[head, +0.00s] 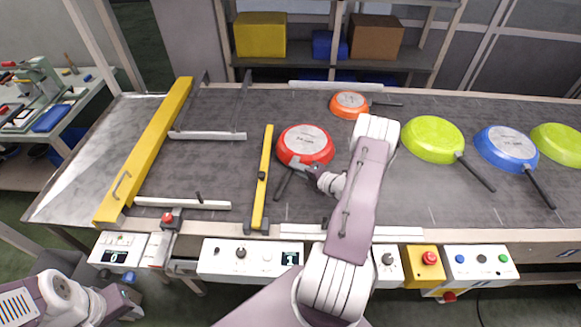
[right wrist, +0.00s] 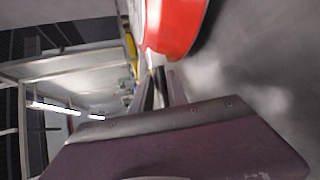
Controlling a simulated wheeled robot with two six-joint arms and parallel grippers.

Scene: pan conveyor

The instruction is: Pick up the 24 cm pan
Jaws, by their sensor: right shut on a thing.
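A red pan (head: 306,140) lies upside down on the dark conveyor belt, right of the short yellow bar, with its dark handle (head: 284,183) toward the front. Its base label is too small to read surely. My right gripper (head: 298,164) is shut on the handle close to the rim. In the right wrist view the red pan (right wrist: 176,28) fills the top, and the right gripper's fingers (right wrist: 160,88) close just below it, on the handle. My left gripper (head: 122,302) is low at the left, partly seen, away from the pans; its jaws are unclear.
A small orange pan (head: 350,103) lies behind. Lime pans (head: 433,138) and a blue pan (head: 507,146) lie to the right. A short yellow bar (head: 263,175) stands close left of the red pan, and a long yellow gate (head: 150,145) crosses the belt. Control boxes (head: 247,258) line the front.

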